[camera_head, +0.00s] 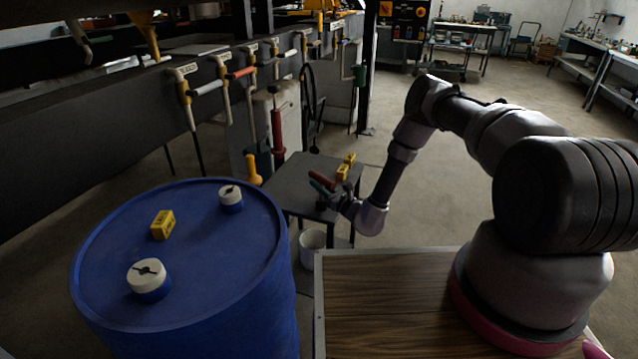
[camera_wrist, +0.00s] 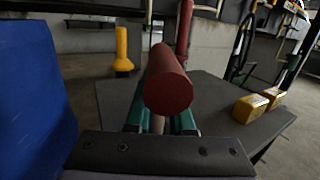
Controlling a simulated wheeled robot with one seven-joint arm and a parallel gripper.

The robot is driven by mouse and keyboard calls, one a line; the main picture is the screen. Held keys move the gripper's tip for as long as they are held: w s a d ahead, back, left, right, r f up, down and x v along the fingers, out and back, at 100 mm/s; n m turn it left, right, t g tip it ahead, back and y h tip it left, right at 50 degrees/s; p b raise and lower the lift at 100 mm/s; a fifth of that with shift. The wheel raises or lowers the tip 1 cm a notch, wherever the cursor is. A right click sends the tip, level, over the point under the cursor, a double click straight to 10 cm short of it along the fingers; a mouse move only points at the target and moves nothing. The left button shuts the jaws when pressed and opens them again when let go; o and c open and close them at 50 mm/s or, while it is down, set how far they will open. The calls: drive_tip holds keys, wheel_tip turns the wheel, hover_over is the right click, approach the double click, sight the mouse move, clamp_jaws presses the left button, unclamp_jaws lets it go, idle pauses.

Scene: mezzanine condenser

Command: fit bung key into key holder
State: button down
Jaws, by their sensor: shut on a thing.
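My gripper (camera_head: 327,190) is over the small dark table, with its green fingers around a red cylinder, which I take for the handle of the bung key (camera_head: 321,179). In the wrist view the red end of the bung key (camera_wrist: 168,92) points at the camera between the two green fingers (camera_wrist: 160,118). A short pale shaft shows below the red part. The lower end of the key is hidden by the gripper. I cannot make out the key holder for certain; a small dark shape shows under the fingers in the head view.
Two yellow blocks (camera_head: 345,168) sit on the dark table (camera_head: 290,185), right of the gripper. The blue drum (camera_head: 210,265) stands at left, with two white-topped bungs (camera_head: 148,272) and a yellow block (camera_head: 162,225). A white bucket (camera_head: 311,245) stands below the table.

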drive_tip(key=c, duration=0.7)
unclamp_jaws()
drive_tip(key=v, duration=1)
drive_tip(key=shift+s+d, duration=0.25)
drive_tip(key=shift+s, duration=0.05)
